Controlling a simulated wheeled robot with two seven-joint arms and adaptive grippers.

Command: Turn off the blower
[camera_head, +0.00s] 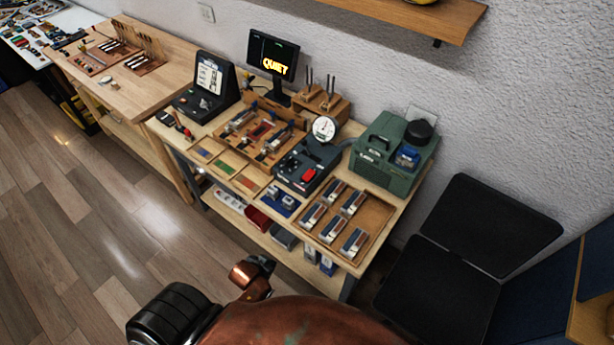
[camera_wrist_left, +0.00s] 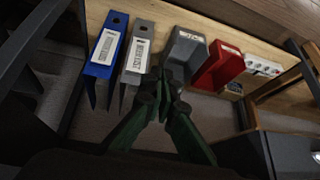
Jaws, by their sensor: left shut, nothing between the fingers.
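The green box-shaped machine (camera_head: 390,158) with a black round cap stands at the right end of the bench; I take it to be the blower. In front of it is a dark control box (camera_head: 292,172) with a red switch (camera_head: 308,174) and a round white dial (camera_head: 324,128). My left gripper (camera_head: 262,264) is low in front of the bench in the head view, small and partly hidden by my arm. In the left wrist view its green fingers (camera_wrist_left: 167,80) are shut and empty, overlapping a grey box (camera_wrist_left: 186,49) on the lower shelf. My right gripper is not in view.
The lower shelf holds a blue binder (camera_wrist_left: 108,45), a grey binder (camera_wrist_left: 138,50), a red box (camera_wrist_left: 222,66) and a white power strip (camera_wrist_left: 262,65). A monitor (camera_head: 272,54) reads "QUIET". The floor at left is clear.

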